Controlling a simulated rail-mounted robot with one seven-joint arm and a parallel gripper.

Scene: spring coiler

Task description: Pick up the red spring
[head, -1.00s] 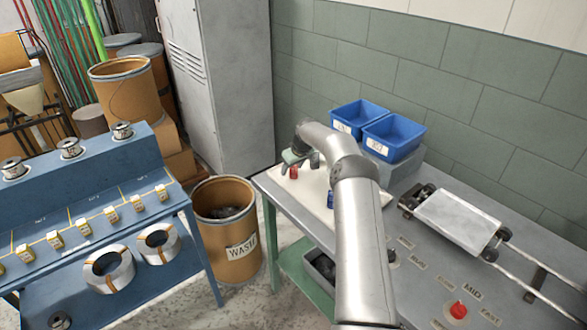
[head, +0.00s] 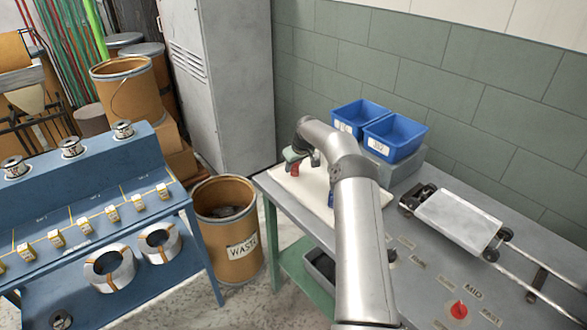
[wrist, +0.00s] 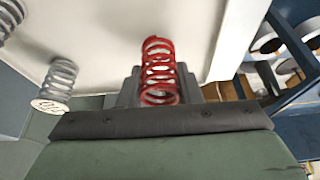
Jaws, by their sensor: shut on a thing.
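The red spring (wrist: 159,72) stands out from between my gripper's fingers in the wrist view. In the head view the red spring (head: 295,168) shows just below my gripper (head: 302,158), over the left part of the white tray. My gripper (wrist: 158,88) is shut on the red spring. Whether the spring still touches the tray (head: 318,197) is hard to tell. A blue spring (head: 331,200) is partly hidden behind my arm on the tray.
Two grey springs (wrist: 58,82) are at the left of the wrist view. Two blue bins (head: 395,137) stand behind the tray. A waste drum (head: 226,222) is left of the table. A sliding carriage (head: 458,220) and a red button (head: 459,310) are to the right.

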